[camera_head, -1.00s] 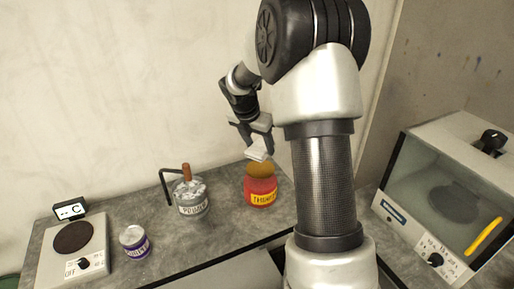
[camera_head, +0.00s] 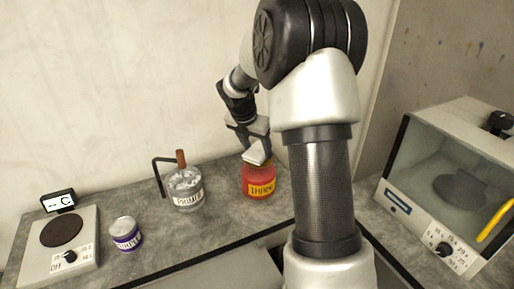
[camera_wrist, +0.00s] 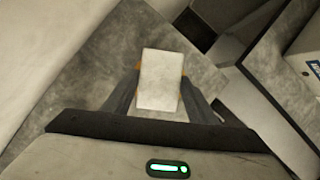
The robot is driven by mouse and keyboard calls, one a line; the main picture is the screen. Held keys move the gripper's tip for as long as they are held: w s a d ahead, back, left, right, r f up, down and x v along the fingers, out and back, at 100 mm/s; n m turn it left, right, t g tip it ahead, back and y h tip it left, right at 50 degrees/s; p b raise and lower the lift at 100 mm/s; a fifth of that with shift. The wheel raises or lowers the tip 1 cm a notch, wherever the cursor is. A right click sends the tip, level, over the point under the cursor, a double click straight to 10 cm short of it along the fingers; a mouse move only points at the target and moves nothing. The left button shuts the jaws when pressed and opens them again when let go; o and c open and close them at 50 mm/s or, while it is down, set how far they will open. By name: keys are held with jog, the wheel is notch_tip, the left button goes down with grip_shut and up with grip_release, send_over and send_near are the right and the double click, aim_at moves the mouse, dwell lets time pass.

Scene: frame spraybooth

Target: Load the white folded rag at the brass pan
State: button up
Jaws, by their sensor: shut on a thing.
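The white folded rag (camera_head: 256,154) is between the fingers of my gripper (camera_head: 255,147), which is shut on it. In the wrist view the rag (camera_wrist: 160,80) is a pale rectangle between the two dark fingers. The brass pan is on top of a red can (camera_head: 258,182) with a yellow label. The rag hides most of the pan; only orange-brown slivers of the pan (camera_wrist: 184,70) show beside the rag in the wrist view. The rag is right over the pan; I cannot tell whether they touch.
A purple-labelled jar (camera_head: 125,233) and a hot plate (camera_head: 62,231) are farther left. A glass-fronted oven (camera_head: 450,190) stands at right. Bare grey counter lies between the cans.

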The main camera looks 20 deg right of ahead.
aim_at(257, 152)
jog(key=shift+f+b, duration=0.5)
jog(key=shift+f, duration=0.65)
dwell(1.9)
notch_tip(257, 152, up, 7)
jog(key=p, duration=0.7)
jog(key=shift+r, duration=0.1)
jog(key=shift+s, duration=0.15)
dwell(0.7)
